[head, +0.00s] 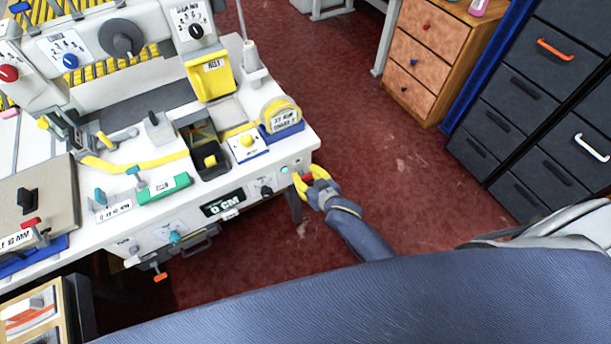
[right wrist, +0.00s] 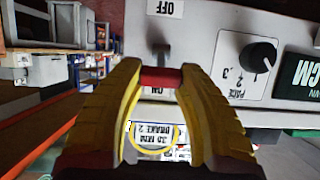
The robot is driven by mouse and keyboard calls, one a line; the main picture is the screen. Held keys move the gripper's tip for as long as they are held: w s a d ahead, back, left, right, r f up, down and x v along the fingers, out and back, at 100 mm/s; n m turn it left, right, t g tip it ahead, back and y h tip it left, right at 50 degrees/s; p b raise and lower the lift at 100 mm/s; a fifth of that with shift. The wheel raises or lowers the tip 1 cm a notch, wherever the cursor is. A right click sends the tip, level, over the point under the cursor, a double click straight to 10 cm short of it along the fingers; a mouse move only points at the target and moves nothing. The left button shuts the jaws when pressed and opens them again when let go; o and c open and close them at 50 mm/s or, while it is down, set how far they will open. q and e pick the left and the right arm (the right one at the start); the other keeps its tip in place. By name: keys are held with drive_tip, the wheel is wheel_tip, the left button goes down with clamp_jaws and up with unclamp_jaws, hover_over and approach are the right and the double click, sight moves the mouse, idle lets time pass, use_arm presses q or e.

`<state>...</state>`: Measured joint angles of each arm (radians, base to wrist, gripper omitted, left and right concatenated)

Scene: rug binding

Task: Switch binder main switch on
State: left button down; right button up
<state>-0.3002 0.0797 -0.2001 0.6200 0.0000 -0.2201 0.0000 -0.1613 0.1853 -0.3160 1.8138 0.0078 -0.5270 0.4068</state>
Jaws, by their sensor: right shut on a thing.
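The binder (head: 165,105) is a white machine at the left of the head view. Its main switch has a red handle (right wrist: 161,78) on the front panel's right end; a bit of the red also shows in the head view (head: 307,179). My right gripper (head: 312,182), with yellow fingers, is shut on this handle, one finger on each side in the right wrist view (right wrist: 161,80). An OFF label (right wrist: 165,8) and an ON label (right wrist: 153,92) show upside down above and below the handle there. The handle's exact position is hard to tell. My left gripper is out of view.
A pace knob (head: 266,190) and a dark display reading 0 CM (head: 222,203) sit beside the switch. A wooden drawer unit (head: 428,55) and dark cabinets (head: 530,100) stand right, with clear red floor between.

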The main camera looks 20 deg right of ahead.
drive_tip(key=shift+w+r, duration=0.15)
drive_tip(key=o, duration=1.2)
drive_tip(key=v, duration=1.2)
